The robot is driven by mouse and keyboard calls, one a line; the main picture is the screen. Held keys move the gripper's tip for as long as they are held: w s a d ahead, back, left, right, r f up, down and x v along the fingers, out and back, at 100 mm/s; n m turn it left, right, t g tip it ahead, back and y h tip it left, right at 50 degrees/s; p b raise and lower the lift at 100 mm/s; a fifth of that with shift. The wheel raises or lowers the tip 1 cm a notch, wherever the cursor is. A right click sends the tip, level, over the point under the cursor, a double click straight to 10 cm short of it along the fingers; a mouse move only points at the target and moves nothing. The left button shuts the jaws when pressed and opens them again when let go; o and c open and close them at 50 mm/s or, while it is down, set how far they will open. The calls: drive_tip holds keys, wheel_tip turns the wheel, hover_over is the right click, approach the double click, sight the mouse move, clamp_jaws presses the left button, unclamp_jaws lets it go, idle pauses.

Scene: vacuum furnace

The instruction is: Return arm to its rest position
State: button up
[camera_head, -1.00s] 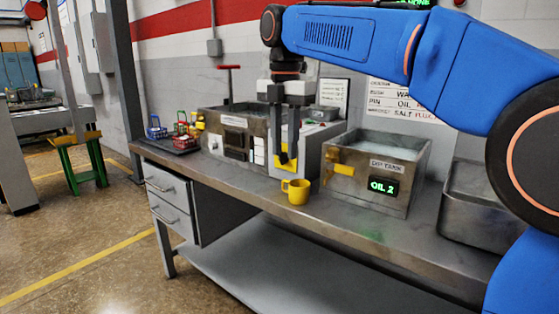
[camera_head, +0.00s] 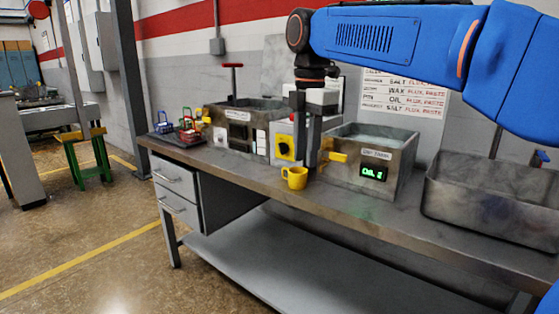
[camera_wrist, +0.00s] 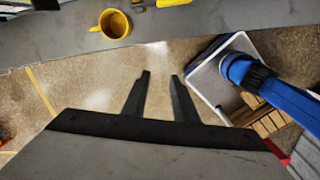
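My gripper (camera_head: 307,160) hangs from my blue arm, pointing down, in front of the workbench's back equipment in the head view. In the wrist view its two dark fingers (camera_wrist: 160,75) are apart with nothing between them, over bare floor beyond the bench edge. The gripper holds nothing. In the head view it overlaps the left side of the dip tank. The task names no other object.
A yellow mug (camera_head: 295,178) stands near the front edge of the workbench (camera_head: 245,180). Behind are the dip tank (camera_head: 400,160) marked OIL 2, a metal basin (camera_head: 490,200) at right, and small coloured baskets (camera_head: 187,135) at left. The floor (camera_head: 120,240) before the bench is clear.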

drive_tip(key=s+d+f+m+t, duration=0.1)
drive_tip(key=s+d+f+m, duration=0.4)
drive_tip(key=d+m, duration=0.15)
drive_tip(key=s+d+f+m+t, duration=0.1)
drive_tip(key=s+d+f+m, duration=0.45)
drive_tip(key=d, duration=0.25)
drive_tip(key=s+d+f+m+t, duration=0.1)
drive_tip(key=s+d+f+m, duration=0.3)
drive_tip(key=s+f+m, duration=0.2)
drive_tip(key=s+d+f+m+t, duration=0.1)
drive_tip(key=s+d+f+m, duration=0.3)
drive_tip(key=s+f+m, duration=0.3)
wheel_tip(320, 180, down, 4)
drive_tip(key=shift+s+d+r, duration=0.1)
drive_tip(key=shift+s+d, duration=0.15)
drive_tip(key=shift+s, duration=0.05)
